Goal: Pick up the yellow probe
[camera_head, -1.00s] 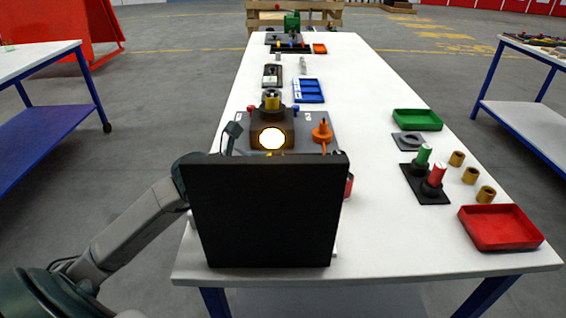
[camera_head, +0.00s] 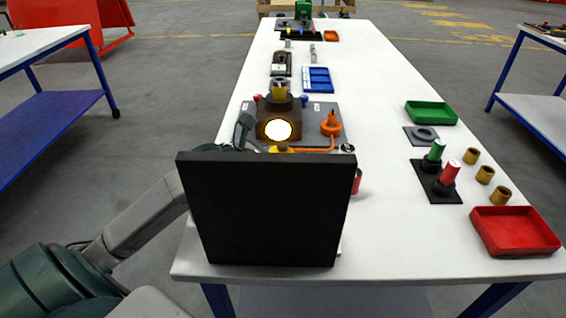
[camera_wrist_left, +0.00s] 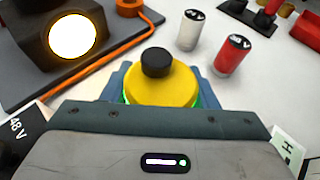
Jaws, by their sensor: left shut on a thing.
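The yellow probe (camera_wrist_left: 165,88) has a round yellow body and a black knob on top. It fills the middle of the left wrist view, between the blue-grey fingers of my left gripper (camera_wrist_left: 163,92), which is shut on it. In the head view a small yellow part, likely the probe (camera_head: 283,149), shows just above the top edge of the black panel. The panel hides my left fingertips and whatever is under the probe there. I cannot tell whether the probe touches the table. My right gripper is not in view.
The black upright panel (camera_head: 262,210) stands at the table's near edge. Behind it is a grey board with a dark lamp box (camera_head: 278,125) and an orange cable. White (camera_wrist_left: 193,30) and red (camera_wrist_left: 232,55) cylinders stand close by. Green (camera_head: 430,112) and red (camera_head: 513,231) trays lie right.

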